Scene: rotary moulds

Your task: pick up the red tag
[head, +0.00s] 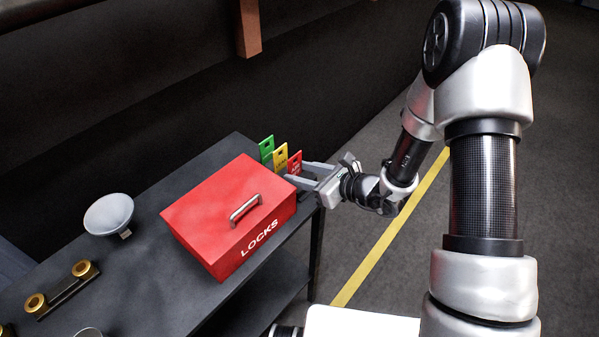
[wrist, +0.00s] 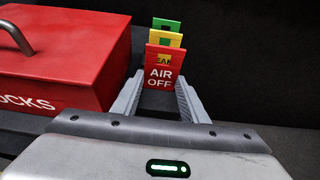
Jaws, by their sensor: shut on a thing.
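The red tag (wrist: 160,76) reads "AIR OFF" and stands upright in front of a yellow tag (wrist: 168,39) and a green tag (wrist: 167,24) in the wrist view. In the head view the red tag (head: 295,163) is the nearest of the three to my gripper, beside the red box. My gripper (head: 302,174) reaches in from the right at the table's edge. In the wrist view its fingers (wrist: 160,95) are on both sides of the red tag's lower part, shut on it. The tag's bottom edge and its support are hard to make out.
A red box marked LOCKS (head: 225,215) with a metal handle stands close to the left of the tags. A grey funnel-shaped thing (head: 108,214) and a bar with brass rings (head: 60,288) lie further left on the dark table (head: 150,270). Open floor lies right.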

